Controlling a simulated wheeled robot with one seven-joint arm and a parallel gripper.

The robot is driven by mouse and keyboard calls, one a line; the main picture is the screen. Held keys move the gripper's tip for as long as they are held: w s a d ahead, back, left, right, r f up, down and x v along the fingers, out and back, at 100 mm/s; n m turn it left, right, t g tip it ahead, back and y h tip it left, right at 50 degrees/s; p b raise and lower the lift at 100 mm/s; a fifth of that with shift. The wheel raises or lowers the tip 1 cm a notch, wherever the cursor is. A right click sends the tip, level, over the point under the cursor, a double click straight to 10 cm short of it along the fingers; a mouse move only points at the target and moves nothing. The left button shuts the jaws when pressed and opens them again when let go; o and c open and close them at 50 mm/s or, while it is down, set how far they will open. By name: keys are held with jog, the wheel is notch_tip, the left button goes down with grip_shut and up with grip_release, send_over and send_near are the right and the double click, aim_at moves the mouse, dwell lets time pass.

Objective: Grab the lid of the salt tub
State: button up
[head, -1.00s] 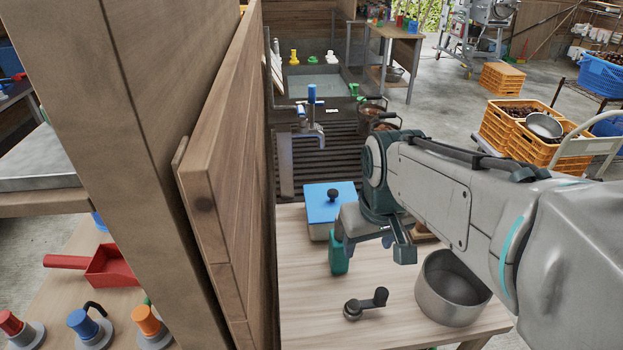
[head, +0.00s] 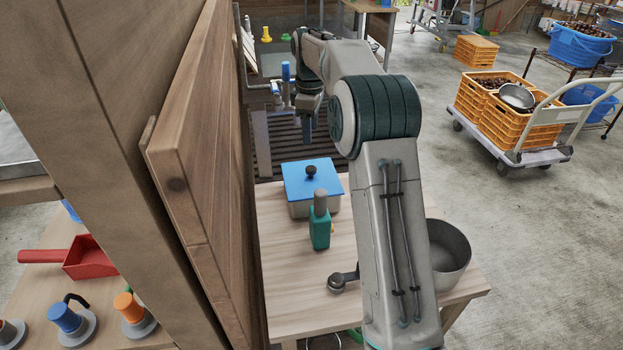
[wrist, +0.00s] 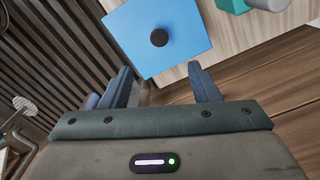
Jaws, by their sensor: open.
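The salt tub (head: 303,209) stands on the wooden table, with a flat blue lid (head: 325,183) on it. A round dark knob (head: 310,171) stands in the middle of the lid. In the wrist view the blue lid (wrist: 180,22) lies beyond the fingertips, with its knob (wrist: 159,38) above the gap between them. My gripper (head: 307,132) is raised on the far side of the tub, apart from the lid. Its two fingers are spread and empty in the wrist view (wrist: 163,82).
A teal bottle with a grey cap (head: 320,233) stands just in front of the tub. A dark crank-like piece (head: 337,284) and a grey pot (head: 455,249) are nearer. A tall wooden panel (head: 205,150) borders the table's left; a blue-topped tap (head: 286,72) stands behind.

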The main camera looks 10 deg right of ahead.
send_over(311, 168)
jog(key=f, duration=0.8)
jog(key=shift+w+f, duration=0.2)
jog(key=shift+f, duration=0.05)
jog(key=shift+s+f+p, duration=0.15)
jog(key=shift+f, duration=1.3)
jog(key=shift+s+f+p, duration=0.1)
jog(key=shift+f+p, duration=0.05)
jog(key=shift+f, duration=1.3)
jog(key=c, duration=1.1)
